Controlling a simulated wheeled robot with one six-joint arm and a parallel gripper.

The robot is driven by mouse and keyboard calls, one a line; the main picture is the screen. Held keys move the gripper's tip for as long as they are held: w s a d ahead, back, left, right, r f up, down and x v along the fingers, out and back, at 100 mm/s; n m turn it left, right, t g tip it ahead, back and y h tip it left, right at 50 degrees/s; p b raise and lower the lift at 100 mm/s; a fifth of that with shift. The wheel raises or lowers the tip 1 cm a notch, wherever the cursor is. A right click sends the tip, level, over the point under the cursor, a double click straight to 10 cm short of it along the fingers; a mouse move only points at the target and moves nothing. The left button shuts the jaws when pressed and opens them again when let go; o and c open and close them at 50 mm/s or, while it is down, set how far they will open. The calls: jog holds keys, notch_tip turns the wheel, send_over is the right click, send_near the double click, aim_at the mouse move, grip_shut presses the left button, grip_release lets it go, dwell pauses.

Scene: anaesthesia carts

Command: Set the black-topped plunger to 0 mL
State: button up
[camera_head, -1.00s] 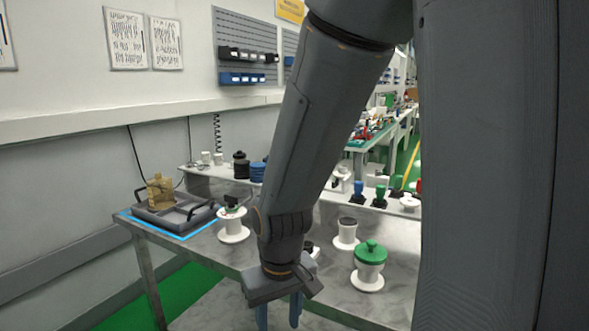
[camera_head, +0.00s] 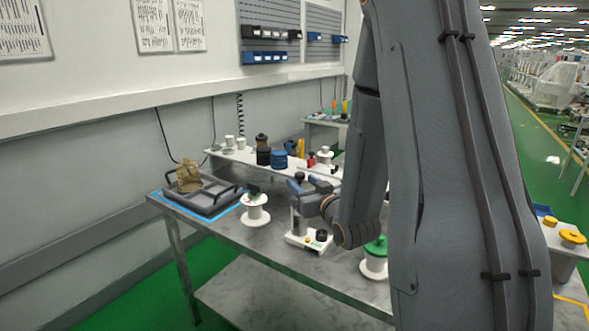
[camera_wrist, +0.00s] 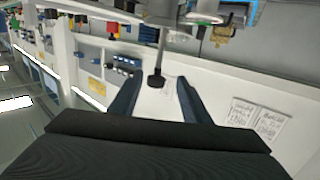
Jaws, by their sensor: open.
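In the wrist view, a black-topped plunger (camera_wrist: 156,77) shows as a black knob on a thin grey rod. It appears between the two fingers of my gripper (camera_wrist: 154,92), which are apart, with a visible gap on each side. Whether the knob is at fingertip depth I cannot tell. In the head view, my gripper (camera_head: 303,185) points left above the table, by a white-based device (camera_head: 303,241) with a pale upright column. The plunger top cannot be made out clearly there. No volume marking is readable.
A white spool (camera_head: 255,216) stands left of the device, and a green-topped spool (camera_head: 375,262) stands to its right, partly behind my arm. A grey tray (camera_head: 215,208) holds a brown object at the table's left end. Dark and blue containers (camera_head: 279,160) stand on the rear shelf.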

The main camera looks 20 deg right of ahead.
aim_at(298, 173)
jog(key=shift+d+r+t, duration=0.25)
jog(key=shift+r+t, duration=0.15)
jog(key=shift+r, duration=0.05)
jog(key=shift+w+r, duration=0.1)
jog(key=shift+w, duration=0.1)
jog(key=shift+w+p, duration=1.2)
jog(key=shift+w, duration=2.4)
grip_shut()
